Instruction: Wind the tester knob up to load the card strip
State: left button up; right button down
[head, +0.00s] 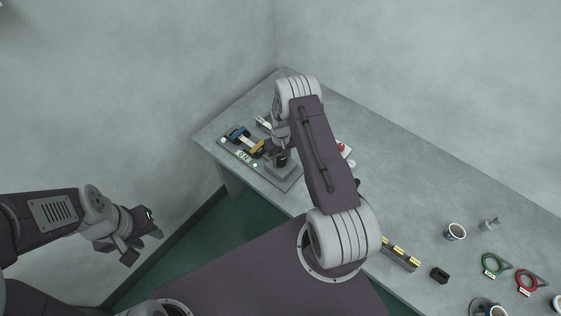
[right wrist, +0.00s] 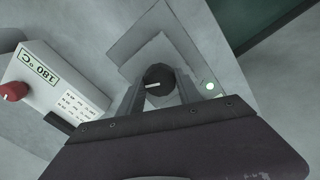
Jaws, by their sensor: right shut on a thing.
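The tester (head: 283,170) is a grey unit on a dark base plate at the table's far left corner in the head view. Its dark round knob (right wrist: 159,79) has a white pointer line and sits in the middle of the right wrist view. My right gripper (right wrist: 159,92) is shut on the knob, one finger on each side of it. In the head view my right arm covers part of the tester. A blue part (head: 238,136) and a yellow part (head: 257,147) sit on the base plate. I cannot make out the card strip for sure. My left gripper (head: 145,238) hangs empty, left of the table.
A white box with a red knob (right wrist: 13,91) and a "180 °C" label stands beside the tester. A small light (right wrist: 210,86) glows green-white.

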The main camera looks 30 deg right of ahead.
aim_at(281, 160)
jog(key=shift+m+b, duration=0.9)
jog(key=shift+m, duration=1)
jog(key=c, duration=0.8)
grip_release()
jog(key=shift+r, duration=0.1)
notch_tip(281, 160, up, 8)
jog(key=shift+r+b, duration=0.1)
jog(key=shift+b, duration=1.1)
jog(key=shift+r, duration=0.4)
